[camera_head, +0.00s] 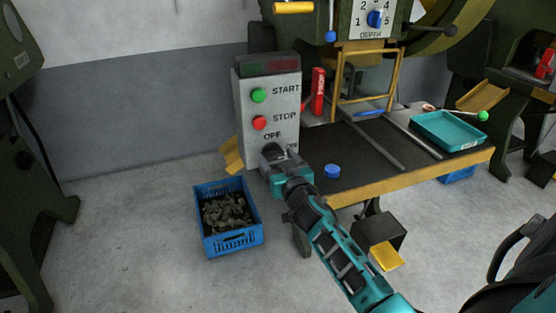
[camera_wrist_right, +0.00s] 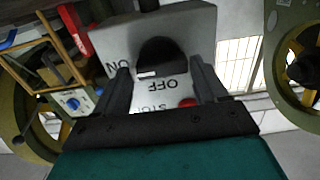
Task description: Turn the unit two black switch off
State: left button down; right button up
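The grey control box (camera_head: 267,108) stands at the table's left end, with START and STOP buttons above the OFF and ON labels. My right gripper (camera_head: 274,156) is at the lower front of this box and covers the switch in the head view. In the right wrist view, the black switch (camera_wrist_right: 160,56) is a round dark knob with a small white mark near the OFF label. The two fingers of my right gripper (camera_wrist_right: 160,82) are spread, one on each side of the knob, with narrow gaps. My left gripper is not in view.
The press table (camera_head: 375,150) holds a teal tray (camera_head: 450,131), a blue cap (camera_head: 332,171) and a red object (camera_head: 318,92). A blue crate (camera_head: 228,241) of dark parts is on the floor at left. The floor left of the crate is clear.

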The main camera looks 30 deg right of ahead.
jog(key=c, duration=0.6)
jog(key=n, duration=0.4)
jog(key=shift+a+n, duration=0.1)
jog(key=shift+n, duration=0.3)
jog(key=n, duration=0.5)
jog(key=shift+a, duration=0.1)
jog(key=n, duration=0.4)
jog(key=shift+f+n, duration=0.1)
jog(key=shift+n, duration=0.3)
jog(key=shift+a+n, duration=0.1)
jog(key=shift+n, duration=1.5)
